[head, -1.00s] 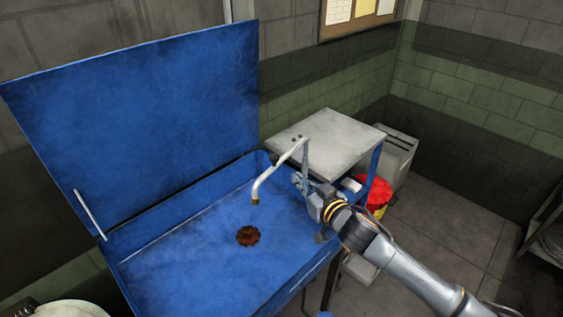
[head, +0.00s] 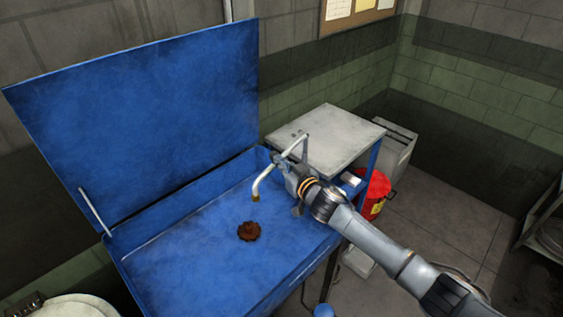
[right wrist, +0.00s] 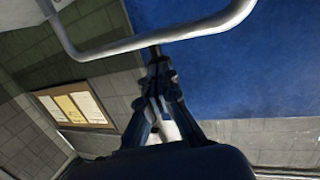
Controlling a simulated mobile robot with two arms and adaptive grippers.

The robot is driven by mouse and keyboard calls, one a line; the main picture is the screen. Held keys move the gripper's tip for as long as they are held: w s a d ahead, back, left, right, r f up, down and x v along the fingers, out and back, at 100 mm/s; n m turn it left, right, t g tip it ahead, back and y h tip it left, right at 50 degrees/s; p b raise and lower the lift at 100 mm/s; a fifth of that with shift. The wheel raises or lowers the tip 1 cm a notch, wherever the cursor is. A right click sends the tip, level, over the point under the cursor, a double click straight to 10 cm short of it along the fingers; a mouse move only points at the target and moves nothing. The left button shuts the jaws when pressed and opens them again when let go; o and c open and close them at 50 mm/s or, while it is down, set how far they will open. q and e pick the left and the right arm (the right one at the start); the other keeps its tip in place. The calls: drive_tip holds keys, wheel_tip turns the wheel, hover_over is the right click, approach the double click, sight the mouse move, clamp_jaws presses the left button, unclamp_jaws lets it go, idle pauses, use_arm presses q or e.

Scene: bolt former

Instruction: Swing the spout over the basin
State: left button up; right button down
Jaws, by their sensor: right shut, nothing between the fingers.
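The spout (head: 264,180) is a pale bent metal tube with a brass tip, hanging over the blue basin (head: 190,262) above a brown round part on its floor. Its upper end is near the basin's right back corner. My right gripper (head: 283,164) is beside the spout's tube, on its right, with fingers shut and empty. In the right wrist view the fingertips (right wrist: 158,60) are close below the spout's tube (right wrist: 150,42); whether they touch it I cannot tell. My left gripper is not in view.
A blue lid (head: 140,115) stands open behind the basin. A grey-topped stand (head: 335,140) is at the basin's right, with a red can (head: 377,190) beside it. A round pale drum (head: 75,307) is at the lower left. Floor is open on the right.

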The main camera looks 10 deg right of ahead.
drive_tip(key=shift+m+h, duration=0.7)
drive_tip(key=shift+h, duration=0.1)
drive_tip(key=w+a+b, duration=0.1)
drive_tip(key=a+b, duration=0.1)
drive_tip(key=w+a+b, duration=0.1)
drive_tip(key=w+b, duration=0.1)
drive_tip(key=shift+w+a+r, duration=0.1)
drive_tip(key=shift+a+r, duration=0.05)
drive_tip(key=shift+a, duration=0.2)
